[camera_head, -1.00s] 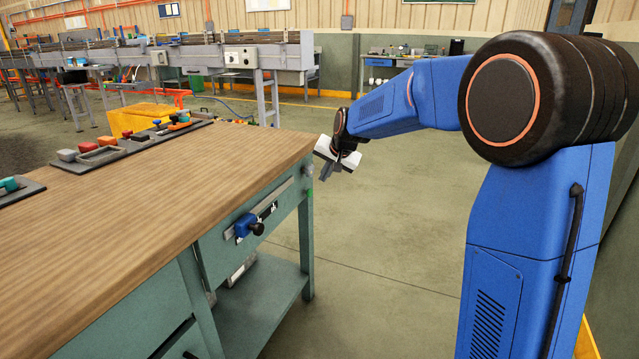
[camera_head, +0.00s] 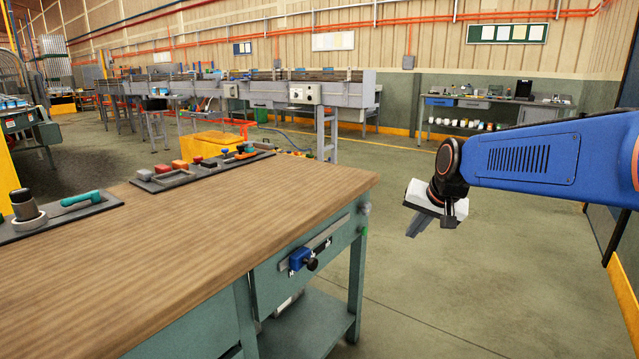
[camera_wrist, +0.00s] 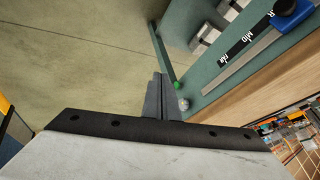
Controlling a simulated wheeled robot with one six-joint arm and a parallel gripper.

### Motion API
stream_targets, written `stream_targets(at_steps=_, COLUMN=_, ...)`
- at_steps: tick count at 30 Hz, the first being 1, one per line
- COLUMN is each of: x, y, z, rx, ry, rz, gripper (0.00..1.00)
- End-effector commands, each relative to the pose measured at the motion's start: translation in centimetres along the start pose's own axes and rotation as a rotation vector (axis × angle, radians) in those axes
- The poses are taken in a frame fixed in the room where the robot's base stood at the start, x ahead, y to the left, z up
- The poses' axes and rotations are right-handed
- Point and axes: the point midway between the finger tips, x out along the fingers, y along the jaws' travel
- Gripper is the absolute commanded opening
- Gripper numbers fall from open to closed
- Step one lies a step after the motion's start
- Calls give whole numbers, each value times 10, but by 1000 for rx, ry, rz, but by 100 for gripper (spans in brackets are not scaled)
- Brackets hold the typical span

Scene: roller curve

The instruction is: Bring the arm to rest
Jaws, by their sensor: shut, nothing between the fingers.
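My gripper (camera_head: 417,226) hangs at the end of my blue arm, to the right of the wooden-topped workbench (camera_head: 230,235) in the head view. It is over open floor, apart from the bench, and points down and to the left. Its fingers are shut and empty. In the wrist view the closed fingers of my gripper (camera_wrist: 160,97) point away from the camera. The green bench frame (camera_wrist: 213,73) and the edge of its wooden top lie to the right of the fingers there.
Trays with coloured parts (camera_head: 200,172) lie along the bench's far edge. A conveyor line (camera_head: 300,95) and a back table (camera_head: 500,105) stand farther off. The floor (camera_head: 460,290) right of the bench is clear.

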Motion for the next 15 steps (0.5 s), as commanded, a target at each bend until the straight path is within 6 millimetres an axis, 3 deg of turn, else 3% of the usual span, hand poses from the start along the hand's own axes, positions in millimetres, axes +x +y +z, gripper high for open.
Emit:
stream_targets(at_steps=6, x=-38, y=35, z=67, rx=-90, ry=-22, rz=34, gripper=0)
stream_targets(at_steps=15, x=-72, y=84, z=161, rx=-214, ry=-60, rz=82, gripper=0)
